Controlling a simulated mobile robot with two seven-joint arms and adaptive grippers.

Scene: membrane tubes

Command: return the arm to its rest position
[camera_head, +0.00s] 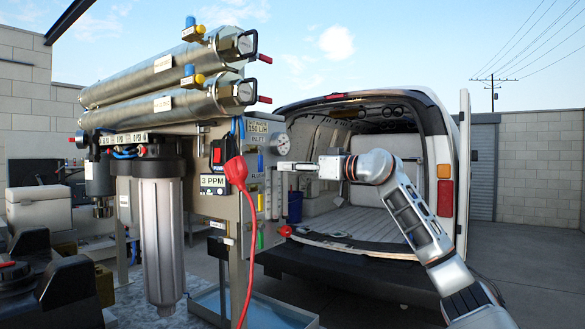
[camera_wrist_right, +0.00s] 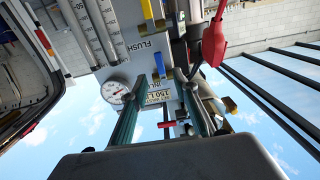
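My right arm comes in from the lower right in the head view. Its gripper (camera_head: 284,166) points left, level with the front of the filter panel, near the round gauge (camera_head: 281,144). In the right wrist view the gripper's two fingers (camera_wrist_right: 160,76) stand apart with nothing gripped between them. The panel's labels and the gauge (camera_wrist_right: 115,90) show beyond them. Two steel membrane tubes (camera_head: 150,82) lie on top of the rig, with a blue and a yellow fitting at their right ends. My left gripper does not show.
A red plug (camera_head: 236,172) with a hanging red cable is on the panel front; it also shows in the right wrist view (camera_wrist_right: 214,42). A white filter housing (camera_head: 162,245) hangs below. An open van (camera_head: 445,150) stands behind my right arm. A blue tray (camera_head: 265,312) lies below.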

